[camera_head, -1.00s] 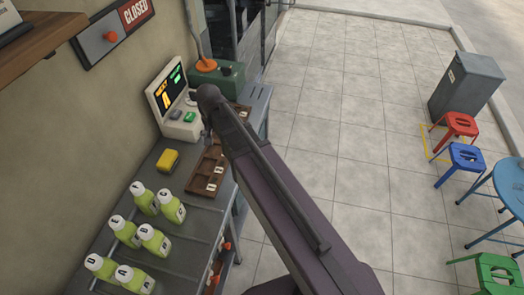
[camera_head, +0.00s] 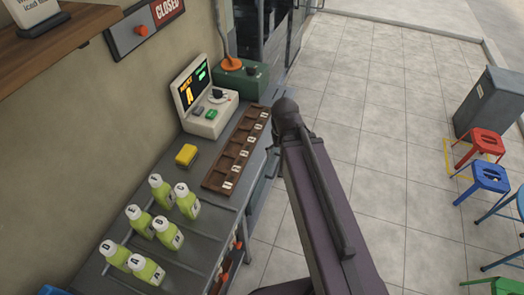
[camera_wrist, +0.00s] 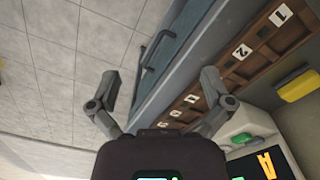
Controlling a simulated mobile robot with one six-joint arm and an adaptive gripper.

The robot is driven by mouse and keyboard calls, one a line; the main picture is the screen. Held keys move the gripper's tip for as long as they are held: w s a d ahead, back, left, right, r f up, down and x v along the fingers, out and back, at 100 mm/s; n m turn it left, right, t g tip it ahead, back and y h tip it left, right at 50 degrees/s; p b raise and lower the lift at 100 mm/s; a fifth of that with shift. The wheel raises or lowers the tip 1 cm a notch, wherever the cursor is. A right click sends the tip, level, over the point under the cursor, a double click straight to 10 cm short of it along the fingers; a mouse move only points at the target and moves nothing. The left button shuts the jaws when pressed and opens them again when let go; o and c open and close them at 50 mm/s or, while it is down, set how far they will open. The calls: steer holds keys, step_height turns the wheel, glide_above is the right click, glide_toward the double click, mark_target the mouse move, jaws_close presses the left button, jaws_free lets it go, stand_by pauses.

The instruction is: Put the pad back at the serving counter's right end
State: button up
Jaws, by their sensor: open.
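A yellow pad (camera_head: 186,154) lies on the grey counter (camera_head: 212,216), between the bottles and the screen unit. It also shows at the right edge of the wrist view (camera_wrist: 300,86). My gripper (camera_wrist: 160,82) is open and empty in the wrist view, its two fingers spread apart. It hangs by the counter's outer edge, with floor and the counter front behind it, apart from the pad. In the head view my arm hides the gripper.
Several green bottles (camera_head: 168,233) stand on the counter left of the pad. A long brown compartment tray (camera_head: 237,150) with number tags lies along the outer edge. A screen unit (camera_head: 208,95) and a green box (camera_head: 241,82) stand behind. Tiled floor is open; stools (camera_head: 486,142) are at right.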

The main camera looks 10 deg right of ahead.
step_height(320, 180, up, 2)
steer(key=m+p, duration=0.2)
steer(key=m, duration=0.4)
glide_above(185, 152)
steer(key=shift+w+a, duration=0.1)
steer(key=shift+w, duration=0.05)
steer(key=shift+f, duration=0.1)
step_height(185, 152, down, 8)
steer(key=b, duration=0.8)
steer(key=shift+f+b, duration=0.2)
steer(key=shift+b, duration=0.15)
steer(key=shift+s+d+f+b, duration=0.1)
steer(key=shift+f+b, duration=1.2)
steer(key=shift+s+d+f+b, duration=0.1)
steer(key=shift+f+b, duration=1.2)
